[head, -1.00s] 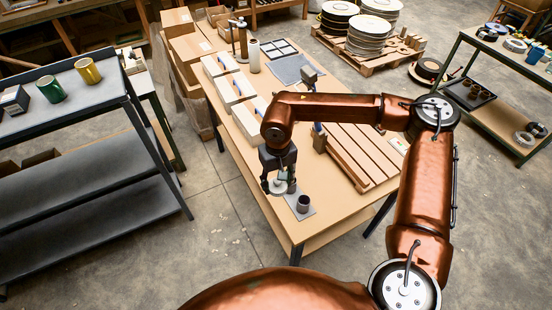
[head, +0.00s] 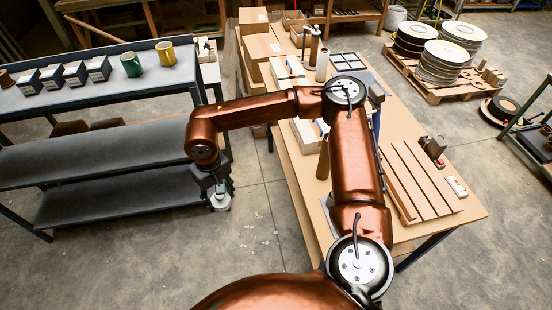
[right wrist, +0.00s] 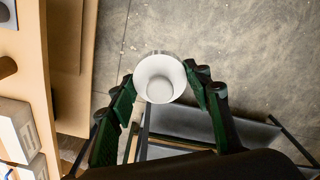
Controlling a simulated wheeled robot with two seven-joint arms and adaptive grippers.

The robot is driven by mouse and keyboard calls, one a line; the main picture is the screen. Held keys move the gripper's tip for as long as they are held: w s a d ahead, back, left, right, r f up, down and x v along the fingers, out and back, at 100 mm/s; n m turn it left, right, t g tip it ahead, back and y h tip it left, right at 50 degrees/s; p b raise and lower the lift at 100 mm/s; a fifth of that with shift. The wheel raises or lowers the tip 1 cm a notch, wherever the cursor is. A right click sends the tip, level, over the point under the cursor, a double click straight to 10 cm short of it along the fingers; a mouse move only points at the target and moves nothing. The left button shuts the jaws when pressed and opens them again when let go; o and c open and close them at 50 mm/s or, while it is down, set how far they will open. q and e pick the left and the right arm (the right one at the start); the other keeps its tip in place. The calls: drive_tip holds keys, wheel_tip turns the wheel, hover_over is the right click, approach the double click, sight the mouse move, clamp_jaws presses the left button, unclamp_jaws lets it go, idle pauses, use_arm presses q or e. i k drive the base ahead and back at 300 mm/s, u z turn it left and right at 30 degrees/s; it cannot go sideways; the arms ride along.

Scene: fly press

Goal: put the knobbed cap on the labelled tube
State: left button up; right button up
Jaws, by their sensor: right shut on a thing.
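My right gripper (head: 218,192) is shut on a white round piece (head: 221,203), which I take for the cap. It hangs over the floor between the shelf unit and the table. In the right wrist view, the piece (right wrist: 160,78) sits between the green fingers as a pale, cup-like round. Its knob cannot be made out. A pale upright tube (head: 322,66) stands at the table's far part, but I can read no label on it. I cannot tell which object is the labelled tube. My right arm hides part of the table. My left gripper is out of view.
The wooden table (head: 470,213) is right, with a slatted wooden piece (head: 420,180). Bare floor (head: 255,235) lies between.

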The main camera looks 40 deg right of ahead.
sight(323, 168)
drive_tip(key=u, duration=0.9)
drive_tip(key=k, duration=1.45)
drive_tip(key=z, duration=1.85)
drive_tip(key=i, duration=0.5)
drive_tip(key=z, duration=0.05)
